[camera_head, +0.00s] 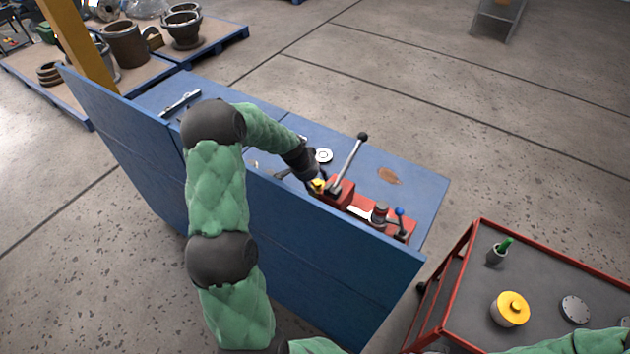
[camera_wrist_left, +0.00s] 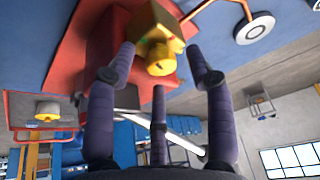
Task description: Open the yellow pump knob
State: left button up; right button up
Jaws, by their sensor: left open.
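The yellow pump knob (camera_head: 317,185) shows as a small yellow patch beside the red pump base on the blue bench. In the left wrist view the yellow knob (camera_wrist_left: 160,62) sticks out from a yellow block (camera_wrist_left: 150,24) on a red body (camera_wrist_left: 95,45). My left gripper (camera_head: 310,178) is at the knob. In the wrist view its three purple fingers (camera_wrist_left: 160,68) are spread around the knob, open; I cannot tell whether any finger touches it. The gripper and wrist partly cover the knob in the head view. My right gripper is out of view.
A grey lever with a black ball (camera_head: 350,158) rises close right of my left gripper. A blue-knobbed lever (camera_head: 400,222) and grey fitting stand further right. A white disc (camera_head: 324,156) lies behind. A red-framed cart (camera_head: 540,290) stands at lower right.

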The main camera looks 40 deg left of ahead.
pick_arm(q)
jog(key=shift+w+f, duration=0.15)
jog(key=shift+f, duration=0.15)
jog(key=shift+d, duration=0.1)
grip_shut()
